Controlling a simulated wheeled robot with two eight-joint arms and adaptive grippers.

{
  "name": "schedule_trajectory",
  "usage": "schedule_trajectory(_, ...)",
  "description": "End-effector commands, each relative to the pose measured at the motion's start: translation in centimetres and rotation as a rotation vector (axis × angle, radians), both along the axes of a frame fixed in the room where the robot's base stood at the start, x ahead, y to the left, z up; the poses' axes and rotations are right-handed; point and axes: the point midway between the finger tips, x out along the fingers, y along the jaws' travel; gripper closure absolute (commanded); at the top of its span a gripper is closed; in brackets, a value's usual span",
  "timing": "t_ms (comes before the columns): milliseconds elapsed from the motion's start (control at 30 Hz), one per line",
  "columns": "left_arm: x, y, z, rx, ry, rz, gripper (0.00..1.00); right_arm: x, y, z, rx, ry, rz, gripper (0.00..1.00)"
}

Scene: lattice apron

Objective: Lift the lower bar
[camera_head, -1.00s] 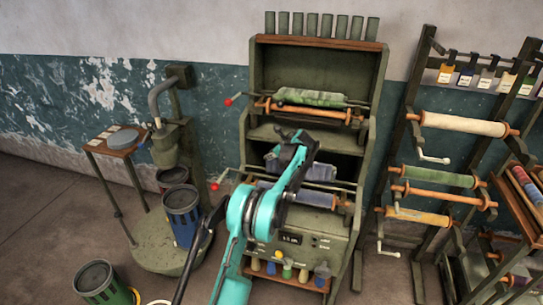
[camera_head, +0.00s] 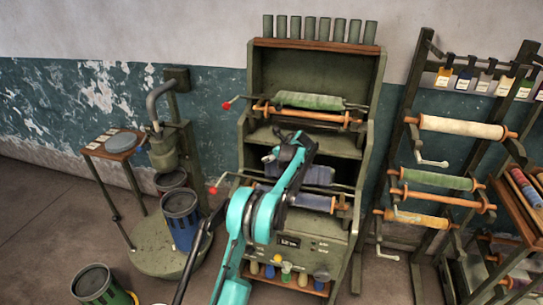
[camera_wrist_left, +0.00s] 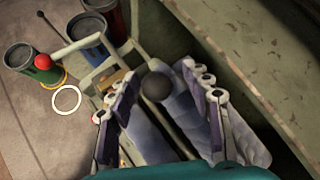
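The green machine (camera_head: 250,165) has a lower bar (camera_head: 232,175) with a red knob (camera_head: 213,190) at its left end. Blue-grey fabric rolls (camera_head: 318,175) lie at the same level. My left gripper (camera_head: 291,152) is in front of the lower opening and hides the bar's middle. In the left wrist view its fingers (camera_wrist_left: 160,100) are apart. The blue-grey rolls (camera_wrist_left: 180,110) and a dark round end (camera_wrist_left: 156,87) show between and beyond them. The red knob (camera_wrist_left: 43,60) and its pale rod are left of the fingers. I cannot tell whether the gripper touches the bar. My right gripper is not in view.
An upper bar with a red knob (camera_head: 228,105) and a green roll (camera_head: 310,100) sits above. A rack of rolls (camera_head: 462,127) stands at the right. A pump stand (camera_head: 165,150) and several bins (camera_head: 181,215) stand at the left. A white ring (camera_wrist_left: 66,99) lies on the floor.

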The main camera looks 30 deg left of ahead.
Motion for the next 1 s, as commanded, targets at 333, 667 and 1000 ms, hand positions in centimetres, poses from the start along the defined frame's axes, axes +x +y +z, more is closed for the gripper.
schedule_trajectory(333,-1.2,-2.4,2.3,-0.001,0.000,-0.002,0.51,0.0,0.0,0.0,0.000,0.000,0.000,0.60)
schedule_trajectory(667,-3.6,-6.8,6.8,0.000,0.000,-0.001,0.51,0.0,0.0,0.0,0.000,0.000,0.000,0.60)
schedule_trajectory(1000,-4.2,-7.9,8.0,0.000,0.001,-0.001,0.51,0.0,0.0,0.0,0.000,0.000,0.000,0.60)
